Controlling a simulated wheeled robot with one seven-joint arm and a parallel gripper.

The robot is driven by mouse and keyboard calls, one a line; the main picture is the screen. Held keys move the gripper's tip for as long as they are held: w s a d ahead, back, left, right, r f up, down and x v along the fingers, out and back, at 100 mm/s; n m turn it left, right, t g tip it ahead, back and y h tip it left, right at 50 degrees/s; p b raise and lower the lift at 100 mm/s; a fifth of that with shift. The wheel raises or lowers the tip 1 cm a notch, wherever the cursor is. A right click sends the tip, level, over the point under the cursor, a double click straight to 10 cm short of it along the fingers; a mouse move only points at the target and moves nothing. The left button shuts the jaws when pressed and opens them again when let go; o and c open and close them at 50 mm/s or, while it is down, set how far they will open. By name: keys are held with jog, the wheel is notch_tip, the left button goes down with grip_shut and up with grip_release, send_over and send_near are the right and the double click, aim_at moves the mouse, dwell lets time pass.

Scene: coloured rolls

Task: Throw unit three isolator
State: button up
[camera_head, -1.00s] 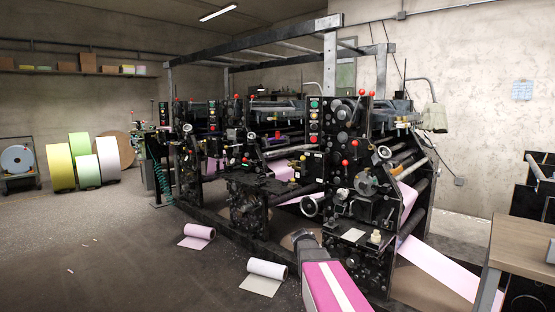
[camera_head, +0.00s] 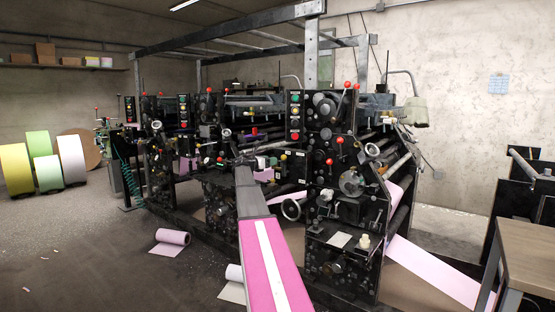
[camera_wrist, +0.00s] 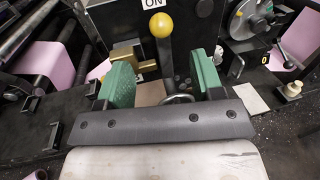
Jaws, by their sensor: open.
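In the wrist view, a lever with a yellow ball knob (camera_wrist: 159,24) stands upright on a dark panel. An "ON" label (camera_wrist: 153,3) sits just above the knob. My gripper (camera_wrist: 165,78) is open, with one green finger on each side of the lever's dark shaft (camera_wrist: 168,62). Gaps show between the shaft and both fingers. A brass-coloured block (camera_wrist: 128,55) is beside the left finger. The lever's lower end is partly hidden. In the head view my gripper (camera_head: 246,160) is small, at the middle of the black press (camera_head: 340,205).
Red-knobbed levers (camera_head: 340,140), handwheels and rollers crowd the press around my arm. A pink roll (camera_head: 172,237) lies on the floor to the left. A wooden table (camera_head: 525,250) stands at right. The floor at left is mostly open.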

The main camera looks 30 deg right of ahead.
aim_at(284, 158)
jog(key=d, duration=0.3)
jog(key=w+d, duration=0.1)
jog(key=d, duration=0.2)
jog(key=w+d, duration=0.1)
jog(key=d, duration=0.3)
jog(key=shift+s, duration=0.1)
grip_shut()
